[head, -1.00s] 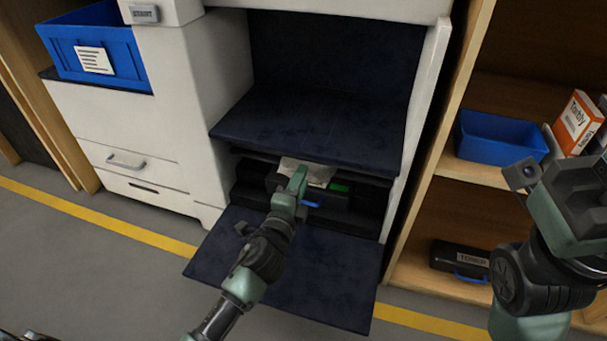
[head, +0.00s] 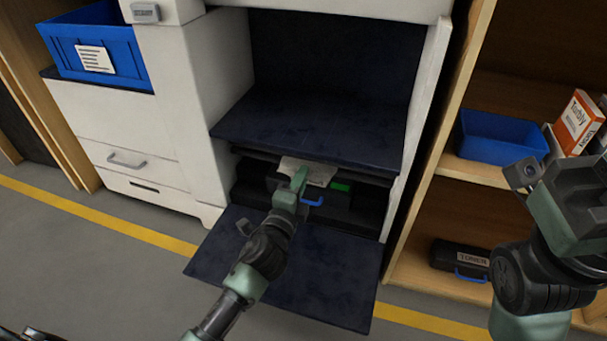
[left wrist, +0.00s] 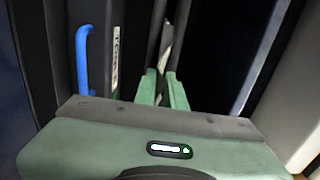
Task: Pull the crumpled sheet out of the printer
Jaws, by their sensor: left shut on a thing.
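The crumpled sheet (head: 320,173), pale and creased, sticks out of the dark slot in the printer (head: 232,160) above the toner unit. My left gripper (head: 300,178) reaches in over the lowered flap and is shut on the sheet's near edge. In the left wrist view, the fingers (left wrist: 162,88) are close together with a thin greyish edge between them. The sheet's far part is hidden inside the printer. My right gripper (head: 575,190) is at the right edge of the head view, away from the printer; its fingertips do not show clearly.
The lowered dark flap (head: 325,285) lies below the opening. A blue handle (head: 311,202) and a green tab (head: 340,187) are close beside my left gripper. A blue crate (head: 100,45) stands at left.

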